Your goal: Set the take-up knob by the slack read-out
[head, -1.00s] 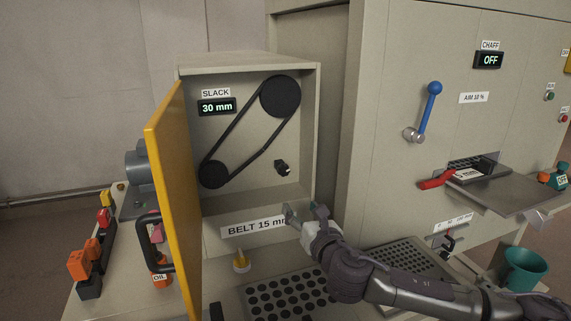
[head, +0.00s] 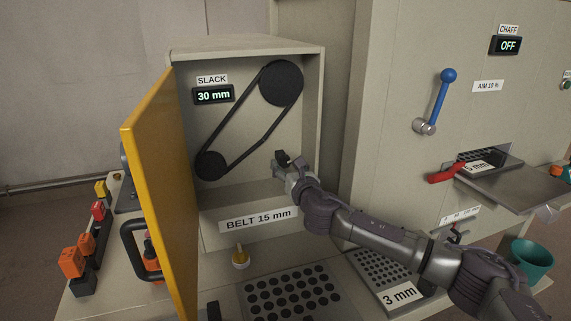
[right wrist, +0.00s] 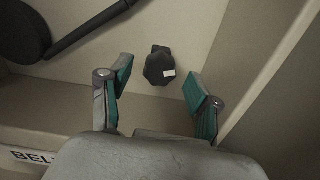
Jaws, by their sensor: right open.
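The slack read-out (head: 213,95) shows 30 mm on the back wall of the open belt box. The dark take-up knob (head: 281,157) sits on that wall at lower right, partly hidden by my right gripper (head: 291,166). In the right wrist view the knob (right wrist: 159,66) is a black faceted knob with a small white mark, ahead of and between the fingertips. My right gripper (right wrist: 158,88) is open with teal pads, and neither finger appears to touch the knob. A label (head: 258,220) on the box front reads "BELT 15 mm". My left gripper is not in view.
The yellow door (head: 165,195) stands open at the left of the box. A black belt runs over two pulleys (head: 281,83) beside the knob. The box's right side wall (right wrist: 265,70) is close to the right finger. A perforated plate (head: 296,293) lies in front.

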